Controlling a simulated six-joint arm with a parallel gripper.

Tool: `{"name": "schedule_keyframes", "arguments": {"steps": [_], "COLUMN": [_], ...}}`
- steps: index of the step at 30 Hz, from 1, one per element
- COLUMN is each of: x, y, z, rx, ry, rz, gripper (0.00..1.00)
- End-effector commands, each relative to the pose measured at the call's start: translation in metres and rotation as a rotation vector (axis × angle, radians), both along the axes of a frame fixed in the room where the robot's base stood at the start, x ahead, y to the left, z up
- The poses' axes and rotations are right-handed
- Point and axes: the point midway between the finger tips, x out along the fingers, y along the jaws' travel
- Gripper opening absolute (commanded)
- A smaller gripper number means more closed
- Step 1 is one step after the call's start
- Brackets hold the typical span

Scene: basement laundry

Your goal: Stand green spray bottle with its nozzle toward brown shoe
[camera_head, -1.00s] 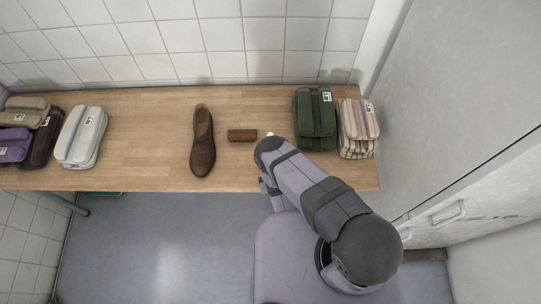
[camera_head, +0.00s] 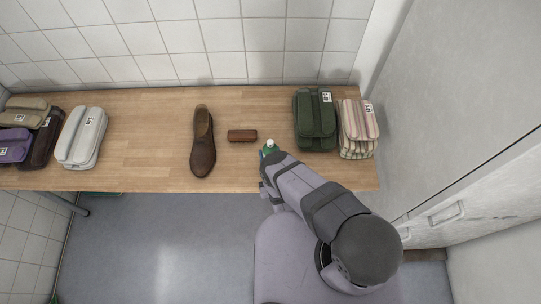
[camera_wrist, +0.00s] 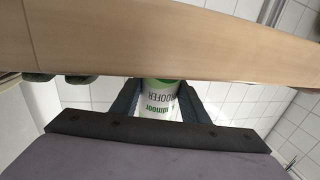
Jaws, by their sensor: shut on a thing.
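The green spray bottle (camera_head: 269,148) shows only its green top and a whitish tip beside the end of my arm, near the table's front edge.
A small brown block (camera_head: 242,136) lies between shoe and bottle. A green folded bundle (camera_head: 315,120) and a striped one (camera_head: 357,128) stand at right. A white bundle (camera_head: 81,138) and several others are at left. Wooden table (camera_head: 145,150) is clear left of the shoe.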

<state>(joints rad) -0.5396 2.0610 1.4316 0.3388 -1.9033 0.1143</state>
Motion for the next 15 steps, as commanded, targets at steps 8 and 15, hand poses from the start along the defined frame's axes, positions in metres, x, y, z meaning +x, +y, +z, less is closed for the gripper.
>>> {"name": "schedule_keyframes", "arguments": {"steps": [8,15], "x": [0.0,-0.0001], "y": [0.0,-0.0001], "z": [-0.002,-0.0015], "rx": [0.0,0.0], "ry": [0.0,0.0], "rz": [0.0,0.0], "gripper": [0.59,0.59]}}
